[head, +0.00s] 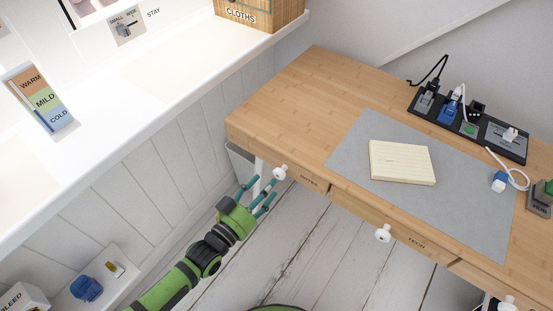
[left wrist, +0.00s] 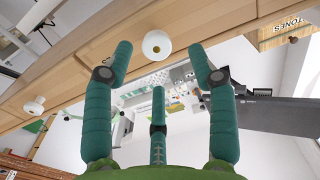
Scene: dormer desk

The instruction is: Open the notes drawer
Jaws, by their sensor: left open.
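The wooden desk (head: 285,95) has a row of front drawers with round white knobs. The left-hand drawer (head: 308,183) has a small label too blurred to read surely; its front looks flush with the desk. Its knob (head: 280,172) is just beyond my left gripper (head: 262,189). My left gripper is open, its teal fingers pointing at the knob. In the left wrist view a white knob (left wrist: 157,45) stands between the two outer fingertips of my left gripper (left wrist: 160,72), with gaps on both sides. My right gripper is not in view.
The middle drawer (head: 415,244) reads "TECH" and has its own knob (head: 383,233). A grey mat (head: 345,150) with a cream notepad (head: 402,162), a power strip (head: 465,122) and cables lie on the desk. A white ledge (head: 170,80) runs along the left; floor is open below.

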